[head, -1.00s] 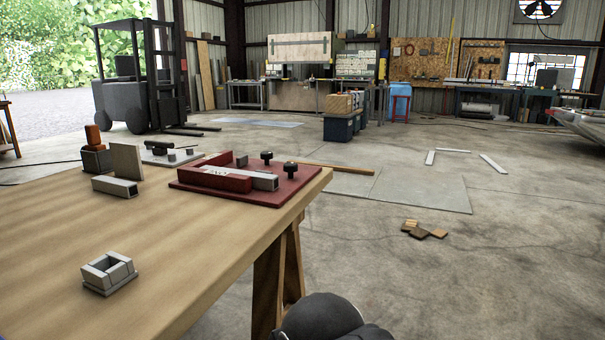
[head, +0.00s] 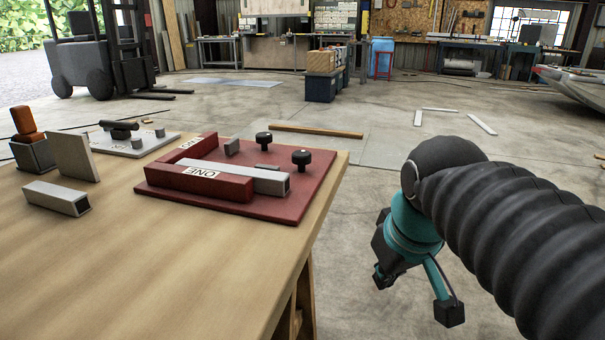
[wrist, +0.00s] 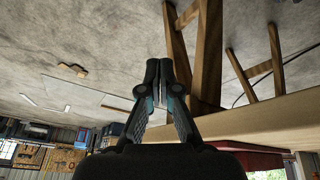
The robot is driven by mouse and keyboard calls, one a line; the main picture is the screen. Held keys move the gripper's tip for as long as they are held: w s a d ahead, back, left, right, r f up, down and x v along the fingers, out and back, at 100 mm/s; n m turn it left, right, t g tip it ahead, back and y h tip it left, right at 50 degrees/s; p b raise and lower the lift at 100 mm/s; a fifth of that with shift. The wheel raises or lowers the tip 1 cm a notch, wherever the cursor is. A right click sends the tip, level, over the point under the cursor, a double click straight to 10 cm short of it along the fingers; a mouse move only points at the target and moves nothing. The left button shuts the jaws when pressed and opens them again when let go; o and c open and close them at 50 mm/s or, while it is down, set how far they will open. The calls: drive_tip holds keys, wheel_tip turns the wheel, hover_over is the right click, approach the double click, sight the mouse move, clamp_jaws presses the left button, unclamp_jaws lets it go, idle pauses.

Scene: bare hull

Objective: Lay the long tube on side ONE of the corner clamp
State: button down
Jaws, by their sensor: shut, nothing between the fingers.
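The red corner clamp (head: 290,207) lies flat on the wooden table near its right edge. Its front bar (head: 225,190) is labelled ONE. A long grey square tube (head: 240,176) lies on the clamp along the inner side of that bar, its open end facing right and reaching past the bar. A shorter grey tube (head: 57,197) lies on the table to the left. My gripper (wrist: 158,72) is shut and empty in the wrist view. In the head view it hangs off to the right of the table, apart from the clamp and the tube.
Two black knobs (head: 264,140) stand on the clamp. A grey upright plate (head: 78,157), a holder with an orange piece (head: 27,122) and a grey fixture (head: 135,143) are at the table's left. The table's front is bare. Open concrete floor lies to the right.

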sight(295, 195)
drive_tip(key=w+a+r+n+g+p, duration=0.1)
drive_tip(key=w+a+r+n+g, duration=0.1)
drive_tip(key=w+a+r+n, duration=0.45)
drive_tip(key=w+a+r+n+g+p, duration=0.1)
drive_tip(key=w+a+r+n+g, duration=0.2)
drive_tip(key=w+r, duration=0.65)
drive_tip(key=shift+n+t, duration=0.3)
drive_tip(key=shift+n, duration=0.25)
drive_tip(key=f+b, duration=0.1)
drive_tip(key=f, duration=0.4)
drive_tip(key=s+f+b, duration=0.1)
drive_tip(key=f, duration=0.2)
drive_tip(key=shift+s+f+b, duration=0.1)
drive_tip(key=shift+f+b, duration=0.05)
drive_tip(key=shift+b, duration=0.2)
drive_tip(key=a, duration=0.1)
drive_tip(key=w+a, duration=0.1)
drive_tip(key=shift+a, duration=0.35)
drive_tip(key=shift+w+a, duration=0.2)
drive_tip(key=shift+a, duration=0.3)
drive_tip(key=shift+w+p, duration=0.1)
drive_tip(key=shift+p, duration=0.4)
